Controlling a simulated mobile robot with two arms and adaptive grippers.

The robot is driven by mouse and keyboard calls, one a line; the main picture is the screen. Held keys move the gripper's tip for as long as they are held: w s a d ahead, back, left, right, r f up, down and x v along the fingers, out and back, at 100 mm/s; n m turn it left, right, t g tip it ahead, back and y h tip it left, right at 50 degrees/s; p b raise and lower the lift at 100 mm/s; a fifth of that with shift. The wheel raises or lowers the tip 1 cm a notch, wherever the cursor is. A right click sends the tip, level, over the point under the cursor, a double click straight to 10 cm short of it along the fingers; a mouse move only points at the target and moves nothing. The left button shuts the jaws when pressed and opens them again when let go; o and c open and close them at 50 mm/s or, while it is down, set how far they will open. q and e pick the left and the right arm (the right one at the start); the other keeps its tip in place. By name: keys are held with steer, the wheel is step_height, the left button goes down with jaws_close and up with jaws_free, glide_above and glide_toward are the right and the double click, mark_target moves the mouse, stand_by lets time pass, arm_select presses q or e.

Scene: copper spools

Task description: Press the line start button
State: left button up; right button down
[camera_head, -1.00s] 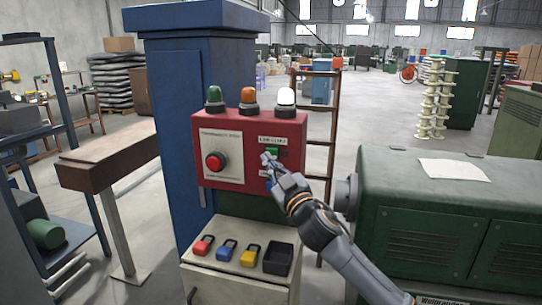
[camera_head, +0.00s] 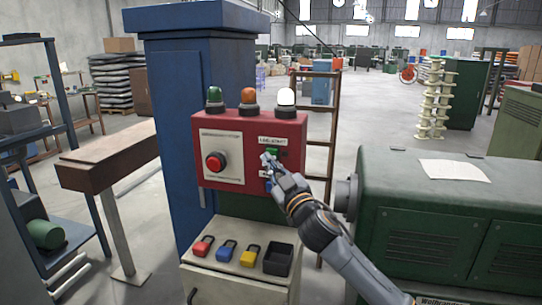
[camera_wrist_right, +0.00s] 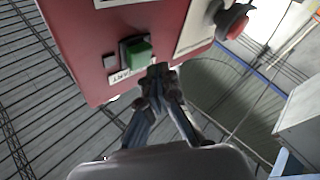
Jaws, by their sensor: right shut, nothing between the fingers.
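The red control box (camera_head: 286,128) is mounted on a blue cabinet. The green line start button (camera_head: 272,150) is on its right half, under a white label; in the right wrist view the green button (camera_wrist_right: 139,53) sits in a dark square frame. My right gripper (camera_head: 266,160) is shut and empty, with its fingertips just below the button in the head view. In the right wrist view the fingertips (camera_wrist_right: 158,70) are beside the button's edge; whether they touch it I cannot tell. My left gripper is not in view.
A red mushroom button (camera_head: 216,161) is on the box's left half. Green, orange and white lamps stand on top. Below, a pale ledge (camera_head: 225,268) carries red, blue and yellow padlocks and a black tray (camera_head: 278,259). A green machine (camera_head: 440,203) stands at right.

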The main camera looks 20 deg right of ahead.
steer(key=shift+w, duration=0.1)
stand_by(0.3)
steer(key=shift+w+d, duration=0.25)
steer(key=shift+w+d, duration=0.25)
steer(key=shift+w, duration=0.15)
stand_by(0.8)
stand_by(0.3)
steer(key=shift+s+a, duration=0.45)
steer(key=shift+s, duration=0.3)
steer(key=s+a, duration=0.1)
steer(key=s, duration=0.1)
steer(key=s+a+p, duration=0.1)
steer(key=s+a, duration=0.1)
